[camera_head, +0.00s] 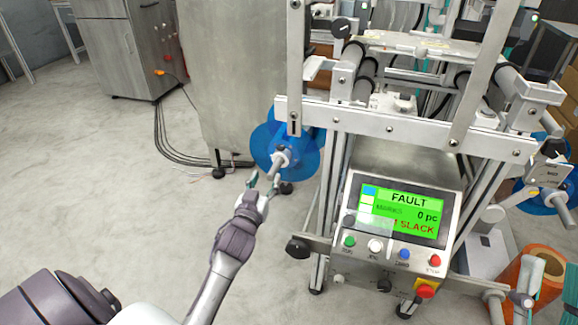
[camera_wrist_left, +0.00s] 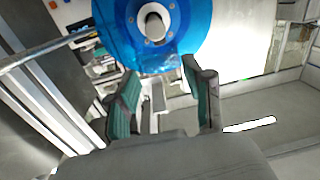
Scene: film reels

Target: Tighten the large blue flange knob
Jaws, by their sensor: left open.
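A large blue flange (camera_head: 306,158) is mounted on the left side of the machine, with a pale grey hub and knob (camera_head: 282,160) at its centre. In the left wrist view the blue flange (camera_wrist_left: 183,50) fills the top middle, with the round pale knob end (camera_wrist_left: 154,25) facing the camera. My left gripper (camera_head: 263,181) is open just in front of and below the knob. In the left wrist view its teal-padded fingers (camera_wrist_left: 160,95) are spread and empty, apart from the knob.
The machine's control panel (camera_head: 400,250) has a green screen (camera_head: 402,212) reading FAULT and SLACK. A metal cabinet (camera_head: 222,70) stands behind the flange. Another blue flange (camera_head: 535,197) and an orange roll (camera_head: 545,268) are at the right. Open floor (camera_head: 90,170) lies left.

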